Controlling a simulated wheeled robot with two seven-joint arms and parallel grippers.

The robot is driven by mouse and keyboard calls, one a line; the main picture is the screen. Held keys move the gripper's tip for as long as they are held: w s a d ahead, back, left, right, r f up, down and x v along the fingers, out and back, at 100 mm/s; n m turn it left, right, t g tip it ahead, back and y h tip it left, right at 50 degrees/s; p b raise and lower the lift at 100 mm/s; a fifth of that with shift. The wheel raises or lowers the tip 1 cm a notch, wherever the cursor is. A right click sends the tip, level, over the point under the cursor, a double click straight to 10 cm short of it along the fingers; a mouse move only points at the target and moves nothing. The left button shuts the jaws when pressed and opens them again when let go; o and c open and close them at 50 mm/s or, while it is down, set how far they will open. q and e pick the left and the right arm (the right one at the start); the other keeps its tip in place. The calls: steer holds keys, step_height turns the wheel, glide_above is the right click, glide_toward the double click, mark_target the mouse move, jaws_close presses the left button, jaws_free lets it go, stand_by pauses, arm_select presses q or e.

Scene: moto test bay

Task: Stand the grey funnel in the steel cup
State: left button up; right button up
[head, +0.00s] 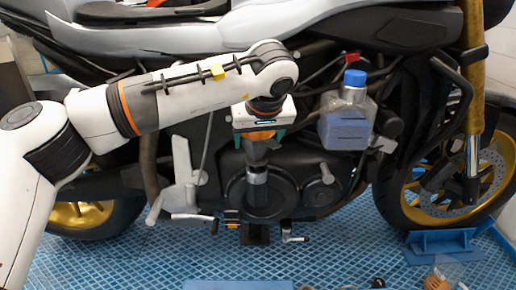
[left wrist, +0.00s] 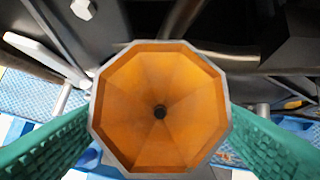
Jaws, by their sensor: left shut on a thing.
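The grey funnel (head: 258,153) hangs upright under my left gripper (head: 262,138). In the left wrist view the funnel (left wrist: 160,110) shows its wide octagonal mouth, orange inside with a grey rim and a dark hole in the middle. The green fingers of my left gripper (left wrist: 160,125) are shut on it from both sides. Directly below the funnel is a dark upright cylinder with a lighter top band, apparently the steel cup (head: 257,190). I cannot tell whether the spout is inside it or just above it. My right gripper is not in view.
A motorcycle (head: 300,185) fills the space close behind. A clear bottle (head: 345,128) with a blue cap and blue liquid is right of my gripper. A blue stand (head: 440,243) is at the lower right. The blue grid floor (head: 130,255) is mostly clear at left.

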arm_select(q)
step_height(320, 180, up, 9)
step_height(320, 180, up, 4)
steer(key=p, duration=0.4)
glide_above(259, 159)
steer(key=shift+w+a, duration=0.1)
steer(key=shift+w, duration=0.1)
